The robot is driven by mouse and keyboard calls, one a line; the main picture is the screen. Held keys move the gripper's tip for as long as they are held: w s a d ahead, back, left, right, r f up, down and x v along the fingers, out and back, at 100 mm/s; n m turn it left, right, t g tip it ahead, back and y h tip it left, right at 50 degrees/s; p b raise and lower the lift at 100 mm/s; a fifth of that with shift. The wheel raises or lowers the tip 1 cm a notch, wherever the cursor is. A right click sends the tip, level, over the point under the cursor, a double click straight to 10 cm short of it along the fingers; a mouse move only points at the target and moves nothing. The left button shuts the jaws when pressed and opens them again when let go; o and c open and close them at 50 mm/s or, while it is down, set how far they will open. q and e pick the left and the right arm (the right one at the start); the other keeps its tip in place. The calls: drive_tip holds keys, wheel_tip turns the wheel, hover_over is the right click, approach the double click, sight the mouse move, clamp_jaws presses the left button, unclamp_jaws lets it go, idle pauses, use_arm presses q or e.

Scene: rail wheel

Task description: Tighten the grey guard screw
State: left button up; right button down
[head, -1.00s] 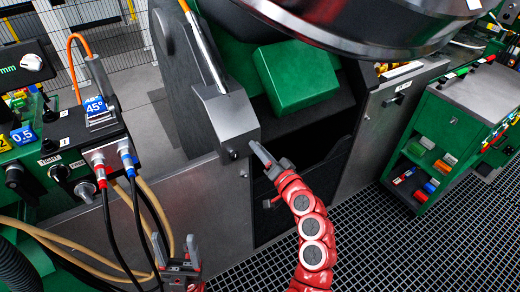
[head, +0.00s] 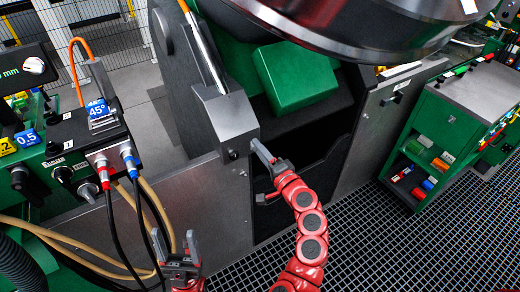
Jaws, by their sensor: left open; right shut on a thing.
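The grey guard block (head: 224,115) sits at the lower end of a slanted rod, in the middle of the head view. A small dark screw (head: 233,154) shows low on its front face. My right gripper (head: 262,152) is at the block's lower right corner, to the right of that screw. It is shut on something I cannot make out. Whether its tips touch the block cannot be told. A small grey piece (head: 266,197) shows just below the fingers. My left gripper (head: 174,245) is open and empty at the lower left, below the block.
A control box with cables (head: 88,140) stands at the left. A large dark wheel (head: 350,20) hangs overhead, with a green block (head: 297,78) below it. A green tool cabinet (head: 440,135) stands at the right. The grated floor (head: 400,240) is open at lower right.

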idle(0.3)
drive_tip(key=c, duration=0.5)
unclamp_jaws()
drive_tip(key=shift+p+v, duration=0.55)
drive_tip(key=shift+v, duration=8.15)
drive_tip(key=shift+f, duration=0.1)
